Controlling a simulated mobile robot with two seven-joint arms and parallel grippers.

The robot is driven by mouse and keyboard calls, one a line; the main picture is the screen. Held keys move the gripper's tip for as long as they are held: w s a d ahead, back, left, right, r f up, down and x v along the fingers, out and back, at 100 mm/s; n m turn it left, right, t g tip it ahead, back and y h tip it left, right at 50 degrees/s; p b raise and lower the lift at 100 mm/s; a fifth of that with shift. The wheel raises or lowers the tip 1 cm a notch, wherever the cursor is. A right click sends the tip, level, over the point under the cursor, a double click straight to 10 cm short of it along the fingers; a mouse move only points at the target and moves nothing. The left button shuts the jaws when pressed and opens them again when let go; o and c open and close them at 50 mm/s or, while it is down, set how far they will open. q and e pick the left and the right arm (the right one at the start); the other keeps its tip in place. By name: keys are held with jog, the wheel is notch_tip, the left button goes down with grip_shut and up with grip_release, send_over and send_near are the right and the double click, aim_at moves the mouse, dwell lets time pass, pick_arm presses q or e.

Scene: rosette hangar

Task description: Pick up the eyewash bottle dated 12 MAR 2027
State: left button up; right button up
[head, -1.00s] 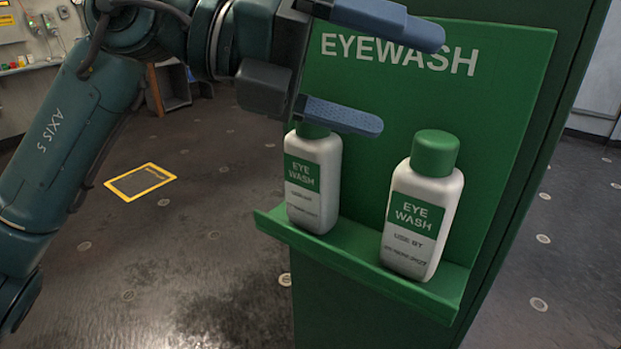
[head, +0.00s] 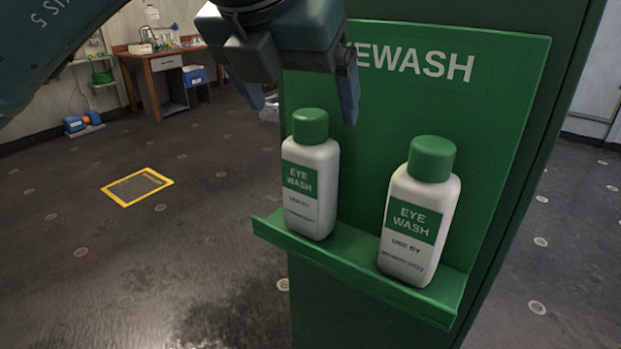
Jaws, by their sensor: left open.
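Two white eyewash bottles with green caps and green labels stand upright on a green shelf (head: 345,262). The left bottle (head: 311,178) is farther along the shelf. The right bottle (head: 418,212) stands nearer. Each has a "USE BY" line, but the dates are too small and blurred to read, so I cannot tell which is dated 12 MAR 2027. My left gripper (head: 303,108) is open and empty, fingers pointing down. It is above and around the level of the left bottle's cap, and I cannot tell whether it touches. My right gripper is out of view.
A green EYEWASH back panel (head: 490,120) rises behind the bottles on a dark green cabinet. A wooden bench (head: 160,62) stands far back left. A yellow-edged floor marking (head: 137,187) lies left. The floor between is clear.

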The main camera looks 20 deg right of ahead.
aim_at(308, 117)
pick_arm(q)
jog(key=shift+p+x, duration=0.7)
jog(key=shift+x, duration=2.4)
jog(key=shift+d, duration=0.1)
jog(key=shift+c, duration=0.3)
jog(key=c, duration=1.7)
jog(key=shift+r, duration=0.15)
jog(key=shift+c, duration=0.2)
jog(key=shift+s+r, duration=0.1)
